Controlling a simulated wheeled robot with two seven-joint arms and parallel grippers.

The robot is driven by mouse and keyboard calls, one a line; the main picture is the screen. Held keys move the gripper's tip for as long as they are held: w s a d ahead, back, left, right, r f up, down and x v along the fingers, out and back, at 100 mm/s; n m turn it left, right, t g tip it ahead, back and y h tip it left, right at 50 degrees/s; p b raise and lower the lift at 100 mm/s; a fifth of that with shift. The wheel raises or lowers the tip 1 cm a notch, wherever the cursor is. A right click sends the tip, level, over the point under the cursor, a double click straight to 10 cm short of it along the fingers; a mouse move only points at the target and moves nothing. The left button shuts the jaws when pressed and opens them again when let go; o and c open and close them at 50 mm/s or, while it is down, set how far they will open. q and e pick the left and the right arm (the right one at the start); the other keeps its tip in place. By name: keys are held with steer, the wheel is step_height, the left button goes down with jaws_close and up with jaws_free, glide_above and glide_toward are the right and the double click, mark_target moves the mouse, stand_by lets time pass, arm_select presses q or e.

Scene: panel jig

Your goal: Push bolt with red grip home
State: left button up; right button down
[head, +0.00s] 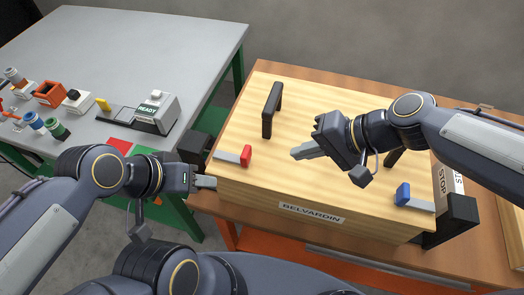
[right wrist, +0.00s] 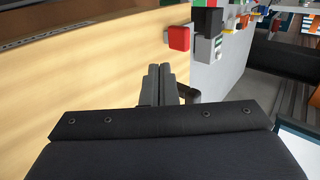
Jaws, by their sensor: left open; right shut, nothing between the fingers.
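The bolt with the red grip (head: 246,156) lies on the left part of the wooden panel top, its grey bar reaching left toward the panel edge. The red grip also shows in the right wrist view (right wrist: 179,38), ahead of the fingers and apart from them. My right gripper (head: 294,153) is shut and empty above the panel, to the right of the red grip. It shows in the right wrist view (right wrist: 160,68) with its fingers together. My left gripper (head: 215,183) is open at the panel's left edge, below the bolt; the gap between its fingers is hard to see.
A bolt with a blue grip (head: 403,194) sits at the panel's right. A black handle (head: 271,110) stands upright on the panel (head: 320,95); another is partly hidden behind my right arm. A label (head: 312,213) reads BELVARDIN. A grey table (head: 150,45) with several parts stands at left.

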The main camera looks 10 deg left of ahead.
mark_target(236, 158)
steer(key=x, duration=0.6)
steer(key=shift+s, duration=0.1)
steer(key=a, duration=0.3)
steer(key=shift+a, duration=0.15)
steer(key=shift+a+f, duration=0.1)
steer(key=shift+a, duration=0.3)
steer(key=a, duration=0.3)
steer(key=a+p, duration=0.1)
steer(key=a, duration=0.1)
steer(key=shift+w+a, duration=0.2)
steer(key=shift+a, duration=0.5)
